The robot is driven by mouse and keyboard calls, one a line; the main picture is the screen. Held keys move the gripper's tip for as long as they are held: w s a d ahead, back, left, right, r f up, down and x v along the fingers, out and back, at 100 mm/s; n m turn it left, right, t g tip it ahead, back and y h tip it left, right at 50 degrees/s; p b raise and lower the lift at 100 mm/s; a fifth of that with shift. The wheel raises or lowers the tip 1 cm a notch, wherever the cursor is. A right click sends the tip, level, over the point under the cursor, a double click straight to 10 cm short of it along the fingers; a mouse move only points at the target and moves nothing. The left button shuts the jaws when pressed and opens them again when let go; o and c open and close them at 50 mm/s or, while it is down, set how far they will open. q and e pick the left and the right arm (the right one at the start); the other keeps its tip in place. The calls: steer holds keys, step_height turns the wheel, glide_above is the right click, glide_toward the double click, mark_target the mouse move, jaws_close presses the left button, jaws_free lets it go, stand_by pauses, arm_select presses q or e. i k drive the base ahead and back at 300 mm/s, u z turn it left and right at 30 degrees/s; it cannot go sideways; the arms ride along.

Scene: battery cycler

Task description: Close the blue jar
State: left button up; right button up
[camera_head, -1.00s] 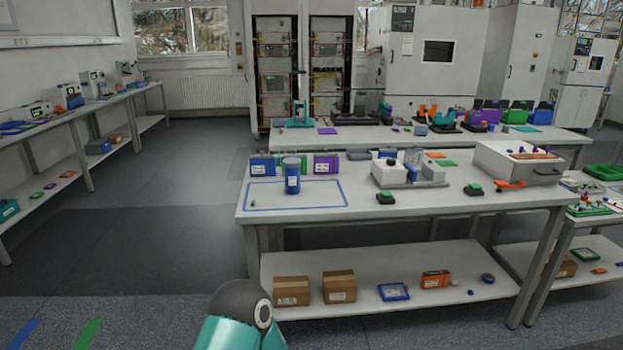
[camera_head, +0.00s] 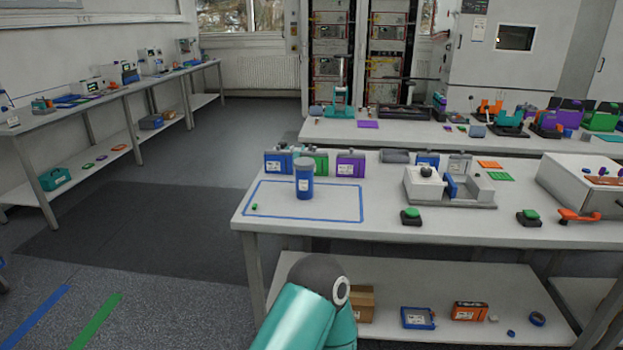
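The blue jar (camera_head: 304,183) stands upright on the white table, inside a blue-taped rectangle (camera_head: 330,218) near its left end. It has a white label on its front. Its top looks greyish blue, and at this size I cannot tell whether a lid sits on it or how firmly. One of my teal arms shows at the bottom middle, in front of the table, but no gripper fingers are in view. Both grippers are out of the picture.
Blue, green and purple battery-like boxes (camera_head: 351,164) stand just behind the jar. A small green piece (camera_head: 254,206) lies in the rectangle's front left. A white fixture (camera_head: 450,187) and green-topped button boxes (camera_head: 411,216) stand to the right. Open floor (camera_head: 150,225) lies left of the table.

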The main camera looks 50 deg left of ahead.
mark_target(305, 180)
steer(key=u, duration=0.3)
steer(key=i, duration=0.8)
steer(key=u, duration=0.5)
steer(key=k, duration=0.9)
steer(key=u, duration=0.2)
steer(key=i, duration=0.9)
steer(key=z, duration=0.05)
